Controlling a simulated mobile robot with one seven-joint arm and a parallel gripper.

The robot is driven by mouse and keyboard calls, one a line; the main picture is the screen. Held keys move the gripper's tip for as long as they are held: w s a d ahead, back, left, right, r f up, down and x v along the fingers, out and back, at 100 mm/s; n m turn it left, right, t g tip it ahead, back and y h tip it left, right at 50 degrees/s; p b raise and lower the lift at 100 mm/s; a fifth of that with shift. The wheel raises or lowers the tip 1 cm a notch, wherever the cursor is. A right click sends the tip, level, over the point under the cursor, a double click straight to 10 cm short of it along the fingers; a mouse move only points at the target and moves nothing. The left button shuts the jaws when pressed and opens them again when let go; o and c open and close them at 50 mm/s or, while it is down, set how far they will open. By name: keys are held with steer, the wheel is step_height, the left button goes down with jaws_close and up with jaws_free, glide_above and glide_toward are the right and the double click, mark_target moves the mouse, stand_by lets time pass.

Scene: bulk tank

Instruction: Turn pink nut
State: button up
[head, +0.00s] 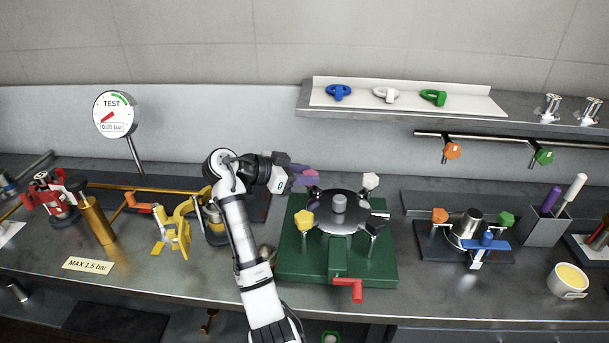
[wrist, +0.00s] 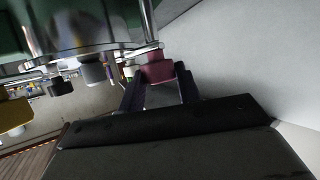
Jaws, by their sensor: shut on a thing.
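The pink nut (head: 312,178) is at the back left of the round metal lid (head: 352,199), on a post at its rim. My gripper (head: 303,174) reaches it from the left and is shut on it. In the wrist view, the dark fingers of my gripper (wrist: 158,80) stand on both sides of the pink nut (wrist: 157,66), beside a shiny metal post. The fingers hide part of the nut in the head view. The lid has a grey knob (head: 340,203) in its middle.
The lid sits on a green base (head: 300,260) with a red handle (head: 349,288). White (head: 371,181), black (head: 377,222) and yellow (head: 303,220) nuts stand around its rim. A shelf (head: 430,115) overhangs behind. A yellow clamp (head: 176,235) stands left of my arm.

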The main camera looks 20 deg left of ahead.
steer(key=o, duration=1)
steer(key=shift+c, duration=0.2)
steer(key=b+v, duration=0.3)
steer(key=v, duration=1)
steer(key=shift+s+a+r+b, duration=0.2)
steer(key=shift+s+a+b, duration=0.05)
steer(key=shift+b, duration=0.1)
